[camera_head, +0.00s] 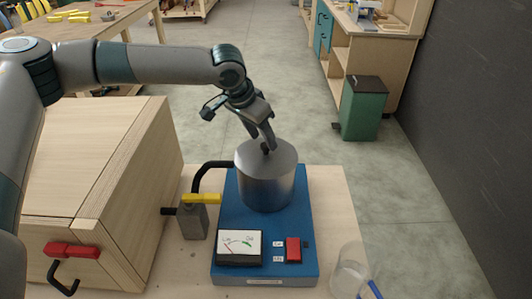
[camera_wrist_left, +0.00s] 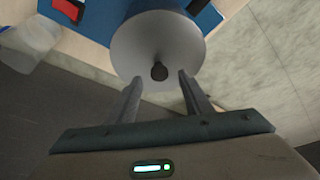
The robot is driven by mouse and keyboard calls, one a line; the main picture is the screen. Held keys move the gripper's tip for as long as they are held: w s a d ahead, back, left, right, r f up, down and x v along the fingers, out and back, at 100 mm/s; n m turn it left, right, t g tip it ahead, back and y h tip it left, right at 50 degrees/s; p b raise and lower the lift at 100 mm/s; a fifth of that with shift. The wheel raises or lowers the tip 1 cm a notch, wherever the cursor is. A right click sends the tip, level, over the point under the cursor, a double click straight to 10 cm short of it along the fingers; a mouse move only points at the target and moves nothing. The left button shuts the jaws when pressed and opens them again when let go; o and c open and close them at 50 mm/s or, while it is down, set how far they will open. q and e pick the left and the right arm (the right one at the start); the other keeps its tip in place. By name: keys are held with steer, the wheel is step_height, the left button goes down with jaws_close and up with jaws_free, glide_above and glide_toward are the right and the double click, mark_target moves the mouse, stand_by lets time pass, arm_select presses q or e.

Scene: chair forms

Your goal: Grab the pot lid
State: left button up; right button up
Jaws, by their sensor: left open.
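A grey metal pot (camera_head: 265,187) stands on a blue device base. Its flat grey lid (camera_head: 281,155) is on top, with a small black knob (camera_wrist_left: 159,71) at the lid's middle. My left gripper (camera_head: 266,145) is over the lid, pointing down at the knob. In the left wrist view its two fingers (camera_wrist_left: 157,82) are open and spread to either side of the knob, with nothing between them gripped. Whether the fingertips are level with the knob is hard to tell. My right gripper is not in view.
The blue base (camera_head: 231,195) carries a gauge and a red switch (camera_head: 293,249). A metal block with a yellow handle (camera_head: 202,198) and a black pipe stand left of it. A wooden box (camera_head: 110,180) is farther left. A clear cup (camera_head: 349,272) is at front right.

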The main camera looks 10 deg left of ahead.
mark_target(266, 152)
arm_select(q)
steer(key=shift+x, duration=1.25)
steer(key=shift+r, duration=0.1)
jaws_close()
